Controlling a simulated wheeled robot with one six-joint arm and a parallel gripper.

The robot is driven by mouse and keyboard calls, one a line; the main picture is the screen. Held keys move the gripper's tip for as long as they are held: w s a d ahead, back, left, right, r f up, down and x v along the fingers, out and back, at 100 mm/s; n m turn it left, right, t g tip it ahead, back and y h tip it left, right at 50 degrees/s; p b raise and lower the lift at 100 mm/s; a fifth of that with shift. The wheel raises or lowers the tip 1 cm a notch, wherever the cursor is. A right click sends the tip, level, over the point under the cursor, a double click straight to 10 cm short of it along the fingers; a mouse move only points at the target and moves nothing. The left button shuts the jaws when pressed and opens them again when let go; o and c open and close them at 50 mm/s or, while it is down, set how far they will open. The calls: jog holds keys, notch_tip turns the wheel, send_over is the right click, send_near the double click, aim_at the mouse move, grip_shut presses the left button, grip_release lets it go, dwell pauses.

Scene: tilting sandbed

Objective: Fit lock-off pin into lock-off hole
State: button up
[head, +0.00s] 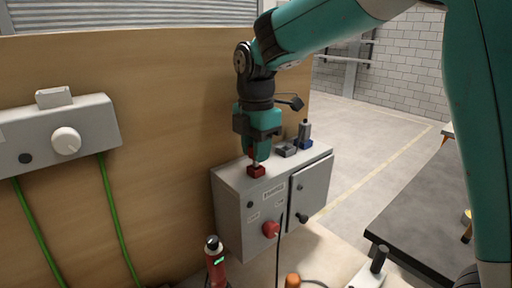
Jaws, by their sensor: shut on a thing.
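My gripper (258,155) points down over the top of the grey cabinet, shut on the lock-off pin. Only a little red of the pin (251,154) shows beside the fingers; the rest is hidden. Directly below the fingertips is a small red block (256,172) on the cabinet top. I cannot tell whether the pin's lower end is inside this block or just above it. The grey cabinet (233,213) has a red knob (271,229) and a door (312,190) with a dark handle. I cannot make out the lock-off hole for certain.
A dark grey block (286,150) and a blue block (305,144) with an upright dark item sit right of my gripper. A wooden panel (165,130) stands behind. A red tool (215,262) stands front left; a dark table (430,215) is at right.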

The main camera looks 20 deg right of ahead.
jog(key=shift+f+b, duration=0.45)
jog(key=shift+f, duration=0.6)
jog(key=o, duration=1.5)
notch_tip(320, 180, up, 8)
jog(key=p, duration=0.7)
jog(key=shift+r, duration=0.1)
